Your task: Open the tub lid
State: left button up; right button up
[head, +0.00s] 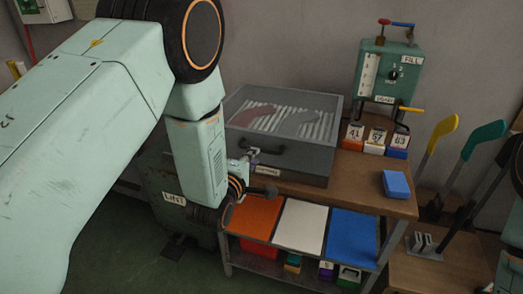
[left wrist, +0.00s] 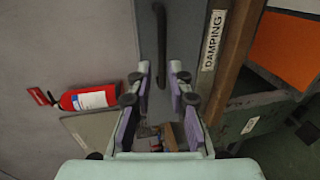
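The tub (head: 315,165) is a dark grey box on the wooden bench, with a clear lid (head: 285,112) lying closed on top. Reddish and striped pale shapes show through the lid. A dark bar handle (head: 262,148) is on its front; the handle (left wrist: 162,35) also shows in the left wrist view, above the fingers. My left gripper (head: 254,172) is at the tub's front left, close to the handle. Contact cannot be told. My right gripper does not show.
Orange (head: 254,217), white (head: 300,227) and blue (head: 350,238) panels lie below the tub. A green control box (head: 388,72), numbered blocks (head: 376,141) and a blue block (head: 396,184) are to the right. A fire extinguisher (left wrist: 88,98) shows in the left wrist view.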

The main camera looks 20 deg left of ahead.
pick_arm(q)
jog(key=x, duration=0.7)
jog(key=shift+a+f+b, duration=0.1)
jog(key=shift+b, duration=0.25)
jog(key=shift+w+a+f, duration=0.1)
jog(key=shift+a+f, duration=0.05)
jog(key=shift+a, duration=0.2)
jog(key=shift+c, duration=0.3)
jog(key=shift+d, duration=0.25)
grip_shut()
